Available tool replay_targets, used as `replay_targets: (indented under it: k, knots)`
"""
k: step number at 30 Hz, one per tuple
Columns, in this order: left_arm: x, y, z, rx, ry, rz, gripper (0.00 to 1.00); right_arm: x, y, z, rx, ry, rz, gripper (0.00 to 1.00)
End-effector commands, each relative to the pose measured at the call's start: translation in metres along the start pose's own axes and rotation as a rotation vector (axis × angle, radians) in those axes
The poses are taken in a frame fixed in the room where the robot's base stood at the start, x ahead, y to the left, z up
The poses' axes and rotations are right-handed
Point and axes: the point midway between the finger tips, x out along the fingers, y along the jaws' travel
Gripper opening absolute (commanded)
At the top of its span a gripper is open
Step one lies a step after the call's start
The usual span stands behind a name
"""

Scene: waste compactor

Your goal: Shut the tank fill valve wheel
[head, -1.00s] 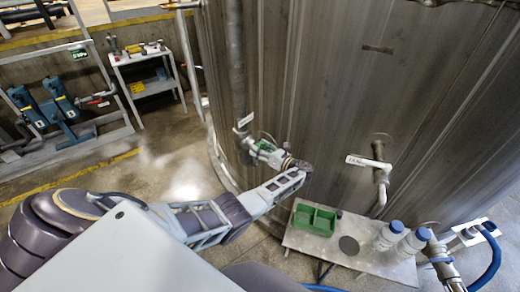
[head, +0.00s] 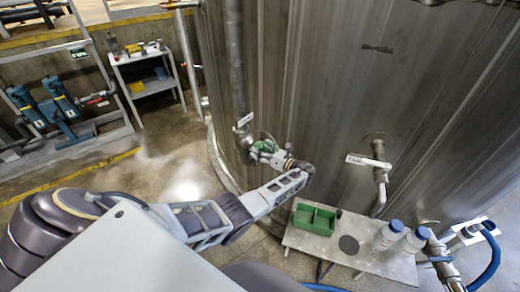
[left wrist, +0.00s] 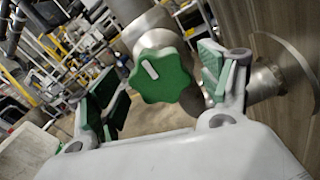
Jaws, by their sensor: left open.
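The tank fill valve wheel is a green lobed handwheel with a white mark; in the left wrist view the wheel (left wrist: 160,75) sits between and beyond the open fingers of my left gripper (left wrist: 165,95). The green finger pads stand apart on either side, and I see no contact with the wheel. In the head view the green valve wheel (head: 262,147) shows on the pipe at the tank's lower left, with my left gripper (head: 275,157) close by it and partly overlapping it. My right gripper is not in view.
The large steel tank (head: 340,80) fills the right side. A metal bench (head: 300,240) holds a green bin (head: 315,218) and white bottles with blue caps (head: 388,235). A tap pipe (head: 381,172) juts from the tank. A cart (head: 150,62) and blue pumps (head: 60,98) stand at the left.

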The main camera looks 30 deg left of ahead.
Motion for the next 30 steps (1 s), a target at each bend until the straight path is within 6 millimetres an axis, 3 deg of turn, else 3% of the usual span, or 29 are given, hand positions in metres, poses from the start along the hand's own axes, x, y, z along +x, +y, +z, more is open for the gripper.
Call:
replay_targets:
  k: [19, 30]
  knots:
    - [-0.09, 0.0, -0.001, 0.002, 0.001, -0.002, 0.78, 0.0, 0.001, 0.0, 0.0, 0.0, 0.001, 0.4]
    - [-0.11, 0.0, 0.0, 0.0, 0.0, -0.001, 0.78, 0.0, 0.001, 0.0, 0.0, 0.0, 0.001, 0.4]
